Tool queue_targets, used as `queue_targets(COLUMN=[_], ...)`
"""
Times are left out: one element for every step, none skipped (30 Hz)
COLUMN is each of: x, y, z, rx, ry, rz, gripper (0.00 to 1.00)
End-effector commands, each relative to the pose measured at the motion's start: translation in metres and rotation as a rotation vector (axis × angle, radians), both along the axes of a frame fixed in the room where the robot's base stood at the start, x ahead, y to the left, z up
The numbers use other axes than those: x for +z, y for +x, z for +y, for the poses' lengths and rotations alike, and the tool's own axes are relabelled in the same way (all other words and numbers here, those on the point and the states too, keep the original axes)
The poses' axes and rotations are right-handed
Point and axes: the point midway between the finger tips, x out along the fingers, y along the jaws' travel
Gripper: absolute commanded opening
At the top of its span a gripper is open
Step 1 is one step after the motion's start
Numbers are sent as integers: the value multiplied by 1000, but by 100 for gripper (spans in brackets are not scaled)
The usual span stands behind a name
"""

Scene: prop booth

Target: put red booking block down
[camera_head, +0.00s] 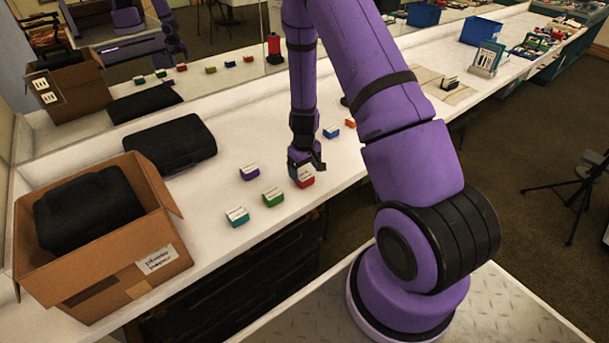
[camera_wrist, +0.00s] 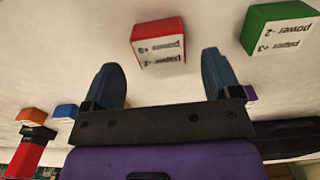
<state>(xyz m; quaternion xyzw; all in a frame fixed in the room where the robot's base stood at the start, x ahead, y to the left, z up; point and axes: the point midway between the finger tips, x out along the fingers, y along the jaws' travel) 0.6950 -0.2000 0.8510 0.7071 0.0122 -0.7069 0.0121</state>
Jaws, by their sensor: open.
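The red booking block (camera_head: 307,183) sits on the white counter, its labelled white face up. In the wrist view the red block (camera_wrist: 158,46) lies just beyond and between my fingertips, with a gap on both sides. My gripper (camera_head: 304,164) is low over the counter, right at the block, and partly covers it in the head view. In the wrist view my gripper (camera_wrist: 160,78) has its two fingers wide apart with nothing between them.
A green block (camera_head: 272,198), teal block (camera_head: 237,218) and purple block (camera_head: 249,173) sit left of the red one; blue (camera_head: 331,132) and orange (camera_head: 350,123) blocks lie beyond. A cardboard box (camera_head: 160,262) and black case (camera_head: 170,145) occupy the left end. A mirror runs behind.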

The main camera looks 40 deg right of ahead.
Motion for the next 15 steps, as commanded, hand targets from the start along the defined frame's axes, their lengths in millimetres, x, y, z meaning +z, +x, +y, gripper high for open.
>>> queue_targets(x=[11,17,24,30,35,42,47,52,58,61,65,69,72,74,77], y=[1,1,1,1,1,1,1,0,1,1,1,1,0,0,0], z=[0,0,0,0,0,0,0,0,0,0,0,0,0,0,0], rx=[1,1,1,1,1,2,1,1,0,1,1,1,1,1,0], ry=[-2,-1,-1,-1,-1,-1,-1,-1,-1,-1,-1,0,0,0,0], rz=[-4,-3,-4,-3,-3,-4,-3,-3,-3,-3,-2,-2,-2,-2,-1], gripper=[84,84,84,84,84,84,84,84,84,84,84,84,84,84,84])
